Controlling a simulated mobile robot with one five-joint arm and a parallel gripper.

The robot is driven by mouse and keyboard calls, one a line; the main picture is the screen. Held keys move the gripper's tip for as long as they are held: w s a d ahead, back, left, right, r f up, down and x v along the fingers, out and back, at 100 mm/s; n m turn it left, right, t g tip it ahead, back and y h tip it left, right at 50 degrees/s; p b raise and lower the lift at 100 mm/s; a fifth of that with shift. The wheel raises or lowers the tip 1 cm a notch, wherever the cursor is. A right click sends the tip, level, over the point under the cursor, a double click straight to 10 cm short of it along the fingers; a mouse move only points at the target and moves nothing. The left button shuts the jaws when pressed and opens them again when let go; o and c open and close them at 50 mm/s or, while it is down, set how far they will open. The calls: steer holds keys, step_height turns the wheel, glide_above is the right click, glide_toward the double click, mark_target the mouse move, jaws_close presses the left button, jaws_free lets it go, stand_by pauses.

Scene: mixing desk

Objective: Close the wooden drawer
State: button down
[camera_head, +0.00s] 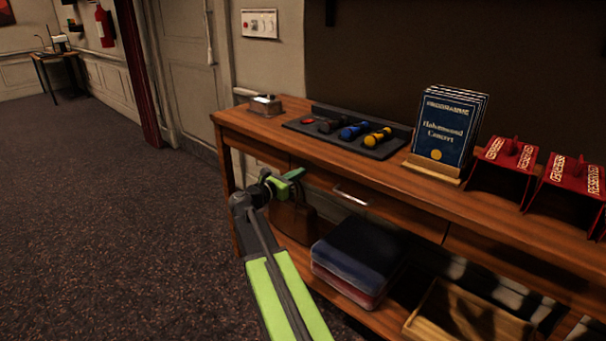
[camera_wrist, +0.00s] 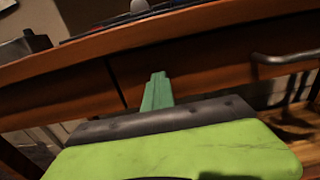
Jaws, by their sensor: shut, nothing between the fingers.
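The wooden drawer (camera_head: 392,212) is set under the tabletop of the wooden desk, with a metal bar handle (camera_head: 350,194) on its front. The drawer front looks about level with the desk's front, but I cannot tell whether a small gap is left. In the wrist view the drawer front (camera_wrist: 215,78) fills the middle, with the handle (camera_wrist: 285,58) at the right. My gripper (camera_head: 298,173) is shut and empty, left of the handle. Its green fingers (camera_wrist: 158,80) point at the drawer front near its left seam; contact cannot be told.
On the desk (camera_head: 240,118) stand a small metal box (camera_head: 265,105), a dark tray with flashlights (camera_head: 345,132), a programme stand (camera_head: 447,128) and red reserved signs (camera_head: 503,165). Folded cloths (camera_head: 357,255) and a wooden tray (camera_head: 465,318) lie on the lower shelf. The floor at left is clear.

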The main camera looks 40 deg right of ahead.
steer(key=s+a, duration=0.2)
steer(key=a, duration=1.1)
steer(key=shift+a, duration=0.4)
steer(key=s+a+f+m+g+y, duration=0.1)
steer(key=s+a+f+m+y, duration=0.3)
steer(key=a+f, duration=0.45)
steer(key=s+a+f+m+g+y, duration=0.1)
steer(key=s+a+f+m+y, duration=0.2)
steer(key=a+f+m+y, duration=0.55)
steer(key=s+a+f+m+y, duration=0.45)
steer(key=a+f+m, duration=0.25)
steer(key=a, duration=0.5)
step_height(320, 180, up, 34)
steer(key=p, duration=3.4)
steer(key=shift+d+r+g+y, duration=0.2)
steer(key=shift+g+y, duration=0.1)
steer(key=shift+y, duration=0.1)
